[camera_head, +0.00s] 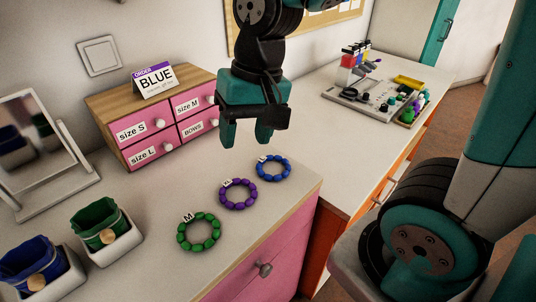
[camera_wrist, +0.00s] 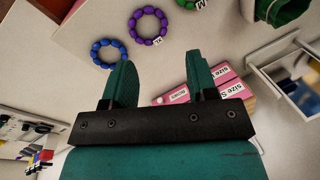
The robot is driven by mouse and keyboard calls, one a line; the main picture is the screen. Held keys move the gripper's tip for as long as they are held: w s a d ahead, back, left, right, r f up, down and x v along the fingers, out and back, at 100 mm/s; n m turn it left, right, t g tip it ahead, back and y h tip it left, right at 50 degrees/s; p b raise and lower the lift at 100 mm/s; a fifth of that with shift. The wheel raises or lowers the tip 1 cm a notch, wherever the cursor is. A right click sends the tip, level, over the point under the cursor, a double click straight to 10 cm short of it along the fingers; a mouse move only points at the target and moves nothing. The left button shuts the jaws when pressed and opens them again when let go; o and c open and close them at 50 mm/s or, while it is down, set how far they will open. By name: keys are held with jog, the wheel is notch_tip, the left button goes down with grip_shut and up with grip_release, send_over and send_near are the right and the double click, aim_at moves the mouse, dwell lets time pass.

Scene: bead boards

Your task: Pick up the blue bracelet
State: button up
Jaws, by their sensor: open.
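The blue bracelet (camera_head: 273,168) lies flat on the pale counter, nearest the counter's right edge, with a small white letter tag on it. It also shows in the wrist view (camera_wrist: 109,53), just beyond the tip of the left finger. The purple bracelet (camera_head: 238,194) and the green bracelet (camera_head: 199,232) lie in a row with it, toward the front left. My gripper (camera_head: 247,141) is open and empty above the counter, behind and a little left of the blue bracelet in the head view. In the wrist view its two fingers (camera_wrist: 162,72) stand apart with nothing between them.
A pink drawer box (camera_head: 154,130) with an "ORDER BLUE" card (camera_head: 154,80) stands behind. A mirror (camera_head: 41,140), a green pouch (camera_head: 98,225) and a blue pouch (camera_head: 33,262) stand at left. A second table (camera_head: 330,107) holds beads and tools.

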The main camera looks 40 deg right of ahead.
jog(key=w+d+m+h+p, duration=0.2)
jog(key=w+d+m, duration=0.4)
jog(key=w+m, duration=0.15)
jog(key=m+p, duration=0.1)
jog(key=m, duration=0.4)
send_near(263, 159)
notch_tip(263, 159, down, 3)
jog(key=shift+w+d+f+m+h+p, duration=0.15)
jog(key=shift+m+h+p, duration=0.15)
jog(key=shift+p, duration=0.35)
jog(key=shift+a+f+p, duration=0.2)
jog(key=shift+f+p, duration=0.2)
jog(key=shift+f, duration=1.05)
jog(key=shift+a+f+p, duration=0.2)
jog(key=shift+f+p, duration=0.2)
jog(key=shift+f, duration=1.1)
jog(key=shift+c, duration=0.5)
grip_shut()
